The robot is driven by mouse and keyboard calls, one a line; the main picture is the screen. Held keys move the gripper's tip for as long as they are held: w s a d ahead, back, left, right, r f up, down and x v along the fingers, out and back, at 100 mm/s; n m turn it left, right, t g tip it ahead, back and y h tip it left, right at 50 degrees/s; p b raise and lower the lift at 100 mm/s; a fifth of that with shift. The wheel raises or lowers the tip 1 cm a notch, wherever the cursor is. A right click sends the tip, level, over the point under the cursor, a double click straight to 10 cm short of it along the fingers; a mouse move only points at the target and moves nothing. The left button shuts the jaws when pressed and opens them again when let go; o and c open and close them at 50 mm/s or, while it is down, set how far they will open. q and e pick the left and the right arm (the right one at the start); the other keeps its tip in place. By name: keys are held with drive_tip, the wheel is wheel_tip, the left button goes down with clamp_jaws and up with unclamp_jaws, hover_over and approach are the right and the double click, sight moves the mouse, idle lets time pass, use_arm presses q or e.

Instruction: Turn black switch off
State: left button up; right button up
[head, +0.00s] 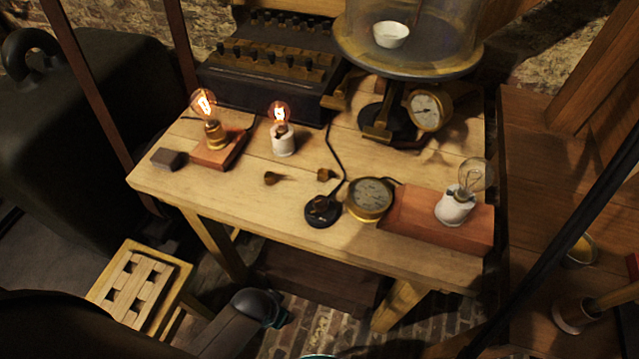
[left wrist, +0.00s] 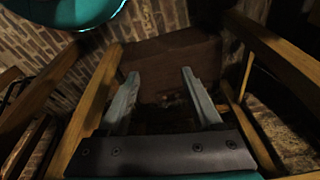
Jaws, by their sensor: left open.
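The likely black switch (head: 322,211) is a round dark base with a small raised part on top, on the wooden table (head: 230,185) near its front edge. A dark cord runs from it toward the back. Its lever position is too small to tell. My left gripper (left wrist: 160,76) is open and empty in the left wrist view, its two grey fingers apart, low among wooden legs and facing a brown panel. In the head view only my left arm shows, below the table's front edge and well away from the switch. My right gripper is not seen.
A round brass gauge (head: 369,198) stands right beside the switch. An unlit bulb (head: 472,177) sits on a red-brown block (head: 414,216) at right. Two lit bulbs (head: 206,106) (head: 280,115) stand at left. A dark battery case (head: 270,65) and a glass bell jar (head: 408,35) are behind.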

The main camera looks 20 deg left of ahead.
use_arm(q)
drive_tip(key=w+d+r+m+t+h+p, duration=0.1)
drive_tip(key=w+d+r+p, duration=0.1)
drive_tip(key=r, duration=0.9)
drive_tip(key=w+d+r+p, duration=0.1)
drive_tip(key=w+d+r, duration=0.15)
drive_tip(key=r, duration=0.85)
drive_tip(key=w+d+r+m+g+h, duration=0.1)
drive_tip(key=w+d+r+m+h, duration=0.2)
drive_tip(key=w+d+r+m, duration=0.6)
wheel_tip(320, 180, up, 11)
drive_tip(key=m+g+y, duration=0.3)
drive_tip(key=m+y, duration=0.1)
drive_tip(key=m, duration=0.2)
hover_over(321, 200)
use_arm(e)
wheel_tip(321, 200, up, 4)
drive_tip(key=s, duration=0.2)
use_arm(q)
wheel_tip(321, 200, down, 15)
drive_tip(key=b, duration=0.3)
drive_tip(key=shift+f, duration=0.2)
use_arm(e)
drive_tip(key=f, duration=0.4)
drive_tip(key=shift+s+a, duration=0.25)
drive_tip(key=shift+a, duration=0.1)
use_arm(q)
drive_tip(key=shift+c, duration=0.3)
